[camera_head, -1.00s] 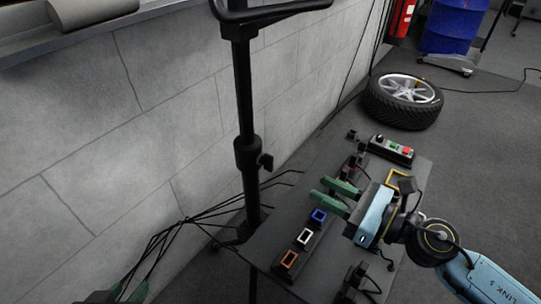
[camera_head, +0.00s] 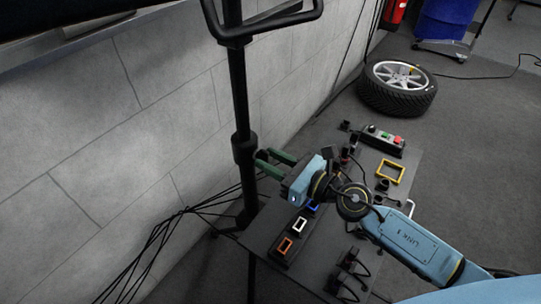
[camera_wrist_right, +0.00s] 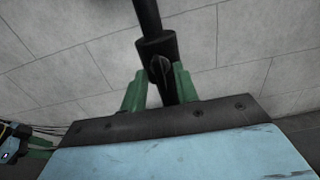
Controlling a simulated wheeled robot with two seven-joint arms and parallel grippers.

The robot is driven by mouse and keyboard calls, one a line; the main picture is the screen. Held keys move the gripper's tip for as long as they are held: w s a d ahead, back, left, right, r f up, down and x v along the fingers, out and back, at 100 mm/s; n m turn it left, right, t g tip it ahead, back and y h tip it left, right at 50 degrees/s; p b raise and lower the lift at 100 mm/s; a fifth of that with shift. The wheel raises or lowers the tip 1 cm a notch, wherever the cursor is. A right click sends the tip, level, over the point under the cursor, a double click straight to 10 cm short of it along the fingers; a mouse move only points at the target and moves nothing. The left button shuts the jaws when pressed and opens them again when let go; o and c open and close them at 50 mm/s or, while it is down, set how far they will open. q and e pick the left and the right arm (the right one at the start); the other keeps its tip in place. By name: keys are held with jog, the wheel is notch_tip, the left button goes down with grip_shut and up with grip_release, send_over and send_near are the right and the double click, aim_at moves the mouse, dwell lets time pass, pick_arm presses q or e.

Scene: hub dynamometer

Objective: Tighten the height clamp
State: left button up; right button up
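The height clamp is a black collar (camera_head: 244,147) on the upright black pole (camera_head: 239,95). Its dark knob (camera_wrist_right: 160,68) faces my right gripper in the right wrist view. My right gripper (camera_head: 264,158) is at the collar's height, just right of the pole. Its two green fingers are apart, one on each side of the knob in the wrist view (camera_wrist_right: 158,80). I cannot tell whether they touch it. In the head view the knob is hard to make out near the fingertips. My left gripper (camera_wrist_right: 40,148) shows small at the wrist view's left edge, its green fingers apart.
A dark table (camera_head: 325,250) below my right arm holds coloured frames, a button box (camera_head: 382,140) and black plugs. A grey wall (camera_head: 130,150) stands close behind the pole. Loose cables hang left of the pole. A tyre (camera_head: 398,88) lies beyond the table.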

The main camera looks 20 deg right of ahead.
pick_arm(q)
jog(key=shift+a+f, duration=0.1)
jog(key=shift+f, duration=0.1)
pick_arm(e)
jog(key=shift+w+a, duration=0.2)
grip_shut()
